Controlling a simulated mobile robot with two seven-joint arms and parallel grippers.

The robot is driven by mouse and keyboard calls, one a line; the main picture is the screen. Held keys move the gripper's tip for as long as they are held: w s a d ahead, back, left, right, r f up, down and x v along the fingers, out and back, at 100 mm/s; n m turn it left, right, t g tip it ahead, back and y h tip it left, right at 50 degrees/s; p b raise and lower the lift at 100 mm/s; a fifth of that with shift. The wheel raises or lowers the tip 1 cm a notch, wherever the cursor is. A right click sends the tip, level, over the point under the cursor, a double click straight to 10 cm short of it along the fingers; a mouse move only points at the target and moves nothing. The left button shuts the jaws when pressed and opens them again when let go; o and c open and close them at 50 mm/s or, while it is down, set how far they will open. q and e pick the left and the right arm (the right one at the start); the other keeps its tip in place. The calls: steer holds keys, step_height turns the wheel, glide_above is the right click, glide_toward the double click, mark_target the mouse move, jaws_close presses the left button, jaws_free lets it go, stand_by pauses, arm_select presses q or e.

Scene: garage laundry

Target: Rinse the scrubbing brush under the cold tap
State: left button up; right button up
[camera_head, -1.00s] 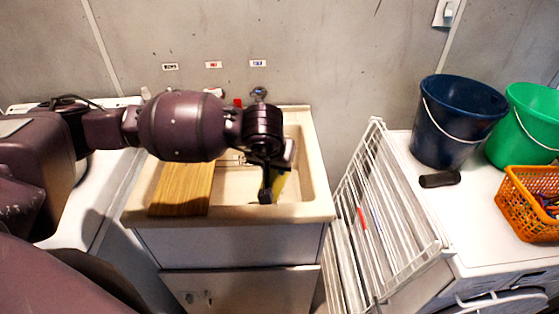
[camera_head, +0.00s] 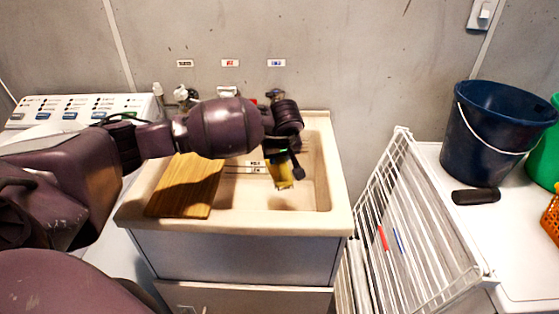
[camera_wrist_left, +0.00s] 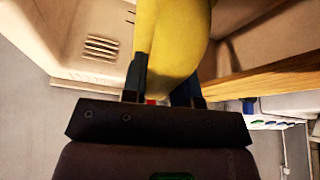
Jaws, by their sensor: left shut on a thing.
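My left gripper (camera_head: 283,165) is over the basin of the cream sink (camera_head: 318,170). It is shut on a yellow thing, which I take to be the scrubbing brush (camera_head: 283,180). The brush also fills the top middle of the left wrist view (camera_wrist_left: 172,40), between the two fingers. Its bristles cannot be made out. The blue-marked tap (camera_head: 275,94) shows only in part behind my left wrist, under the blue wall label (camera_head: 276,63). No running water can be made out. My right gripper is not in view.
A wooden board (camera_head: 185,187) covers the left side of the sink. A white drying rack (camera_head: 415,230) stands right of it. A dark blue bucket (camera_head: 490,130) and a black cylinder (camera_head: 476,197) are on the white top at right. A white machine (camera_head: 80,108) is at left.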

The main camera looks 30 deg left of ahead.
arm_select(q)
steer(key=shift+w+a+f+b, duration=0.25)
steer(key=shift+w+a+b, duration=0.1)
steer(key=shift+w, duration=0.25)
steer(key=shift+w+a+f+b, duration=0.2)
steer(key=shift+w+a+b, duration=0.15)
steer(key=shift+w, duration=0.25)
steer(key=shift+w+a+f+b, duration=0.15)
steer(key=shift+w+a+b, duration=0.15)
steer(key=shift+w, duration=0.15)
steer(key=shift+w+a+f+b, duration=0.1)
steer(key=shift+w+a+b, duration=0.1)
steer(key=shift+w+b, duration=0.15)
steer(key=w+a+f+b, duration=0.1)
steer(key=w+a+b, duration=0.2)
steer(key=w, duration=0.3)
steer(key=shift+a+b, duration=0.35)
steer(key=shift+b, duration=0.1)
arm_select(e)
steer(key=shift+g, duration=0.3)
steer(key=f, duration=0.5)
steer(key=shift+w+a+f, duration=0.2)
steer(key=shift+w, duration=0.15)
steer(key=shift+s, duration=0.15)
